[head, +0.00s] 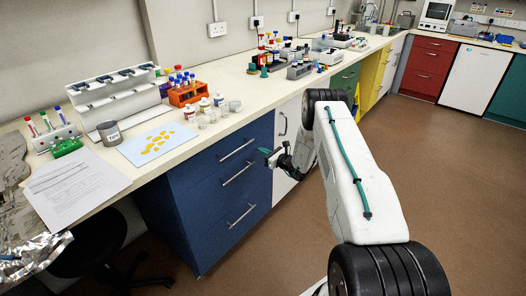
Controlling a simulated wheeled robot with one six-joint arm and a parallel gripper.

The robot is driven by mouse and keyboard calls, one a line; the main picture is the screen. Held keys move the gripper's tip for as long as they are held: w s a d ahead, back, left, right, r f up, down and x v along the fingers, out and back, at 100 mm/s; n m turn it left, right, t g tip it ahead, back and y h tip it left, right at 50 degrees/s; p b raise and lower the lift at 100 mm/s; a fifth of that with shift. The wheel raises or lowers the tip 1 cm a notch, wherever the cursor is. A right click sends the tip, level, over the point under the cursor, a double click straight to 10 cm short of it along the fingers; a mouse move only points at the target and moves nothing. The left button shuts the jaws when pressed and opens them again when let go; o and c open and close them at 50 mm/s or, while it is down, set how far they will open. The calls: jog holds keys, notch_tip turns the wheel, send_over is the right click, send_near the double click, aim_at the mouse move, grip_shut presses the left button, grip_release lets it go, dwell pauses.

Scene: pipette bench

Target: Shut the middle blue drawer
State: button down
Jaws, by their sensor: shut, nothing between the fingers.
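The blue drawer unit stands under the bench in the head view, with three fronts, each with a silver bar handle. The middle blue drawer (222,189) is between the top drawer (208,160) and the bottom drawer (220,232). Its handle (237,174) is in plain view. I cannot clearly tell how far the middle front stands out from the others. My gripper (267,155) is shut and empty, just right of the upper two handles, near the unit's right edge. I cannot tell whether it touches the unit.
The bench top (222,133) above carries racks, bottles and a light blue sheet (158,144). A white cabinet (287,125) adjoins the unit on the right, partly behind my arm. A dark stool (92,245) stands left. The brown floor (300,225) in front is clear.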

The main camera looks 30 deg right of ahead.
jog(key=v, duration=1.2)
jog(key=s+a+f+n+g+y, duration=0.2)
jog(key=s+a+n+g+y, duration=0.1)
jog(key=s+a, duration=0.15)
jog(key=s+a+r+n+g+y, duration=0.2)
jog(key=s+a+r+n+g, duration=0.45)
jog(key=a+r, duration=0.3)
jog(key=s+a+r+n+g+y, duration=0.2)
jog(key=s+a+r+n+g, duration=0.35)
jog(key=a+r+n, duration=0.35)
jog(key=s+a+r+n+h, duration=0.3)
jog(key=s+r+n+h, duration=0.3)
jog(key=s+r, duration=0.5)
jog(key=s+a+r+n+h, duration=0.4)
jog(key=s+r+n+h, duration=0.2)
jog(key=s+r, duration=0.6)
jog(key=s+n, duration=0.2)
jog(key=s, duration=0.2)
jog(key=shift+s+r+g+h, duration=0.2)
jog(key=shift+s+g+h, duration=0.1)
jog(key=shift+g, duration=0.1)
jog(key=shift+a, duration=0.1)
